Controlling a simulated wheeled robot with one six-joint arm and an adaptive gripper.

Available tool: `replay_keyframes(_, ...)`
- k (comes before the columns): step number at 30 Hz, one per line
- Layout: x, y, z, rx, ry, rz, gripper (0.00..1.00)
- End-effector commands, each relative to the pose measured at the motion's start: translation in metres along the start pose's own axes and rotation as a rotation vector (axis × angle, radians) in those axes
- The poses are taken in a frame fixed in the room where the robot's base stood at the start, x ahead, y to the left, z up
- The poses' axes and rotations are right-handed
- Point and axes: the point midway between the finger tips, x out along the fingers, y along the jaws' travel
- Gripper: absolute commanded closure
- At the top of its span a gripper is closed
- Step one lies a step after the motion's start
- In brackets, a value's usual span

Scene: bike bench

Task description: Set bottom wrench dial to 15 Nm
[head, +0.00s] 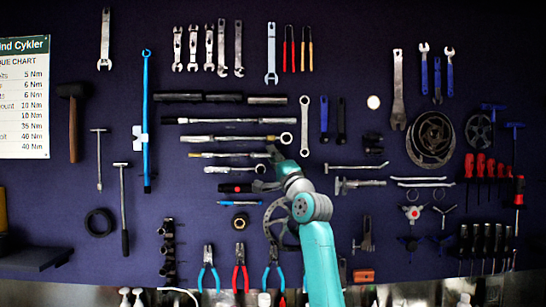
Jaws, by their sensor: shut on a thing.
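Several long torque-type wrenches hang horizontally in a stack on the dark wall, left of and behind my arm. One silver wrench (225,155) has its right end at my gripper (273,153). Below it hang a shorter wrench (230,169) with a rounded right end and a dark tool (236,188) with a red part. My gripper is small in view and shut on the right end of the silver wrench, as far as I can see. The dial and its numbers are too small to read, and the fingers hide part of that end.
A torque chart (24,97) hangs at the far left, listing Nm values. A ring-ended wrench (305,127) hangs upright just right of my gripper. A chainring (278,222) is partly behind my arm. Pliers (240,268) hang below.

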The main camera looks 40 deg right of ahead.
Motion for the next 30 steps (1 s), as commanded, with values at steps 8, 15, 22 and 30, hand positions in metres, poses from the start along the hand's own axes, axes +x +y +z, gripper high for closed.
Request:
replay_keyframes(8, 0.0001, 0.0013, -0.0001, -0.036, 0.000, -0.089, 1.00)
replay_keyframes(15, 0.0003, 0.0013, 0.0000, -0.060, -0.001, -0.147, 1.00)
replay_keyframes(22, 0.0003, 0.0013, 0.0001, -0.076, -0.001, -0.181, 1.00)
replay_keyframes(30, 0.0003, 0.0009, 0.0001, -0.082, -0.001, -0.197, 1.00)
